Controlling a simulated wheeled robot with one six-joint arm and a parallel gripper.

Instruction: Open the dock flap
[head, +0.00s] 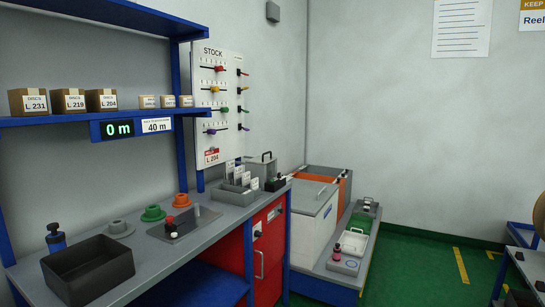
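No part is clearly marked as the dock flap, so I cannot tell for sure which it is. A white bin (308,233) with a closed, sloping grey lid (306,194) stands past the far end of the workbench; the lid has a small bar handle. Beside it on a low grey ledge is a white tray-like piece (353,242) with a handle, lying flat. Behind it is a green tray-like piece (361,222), also with a handle. My gripper is not in view.
A shelf with small cartons hangs above. Green floor (415,270) is free at right, before a blue-framed stand (520,262).

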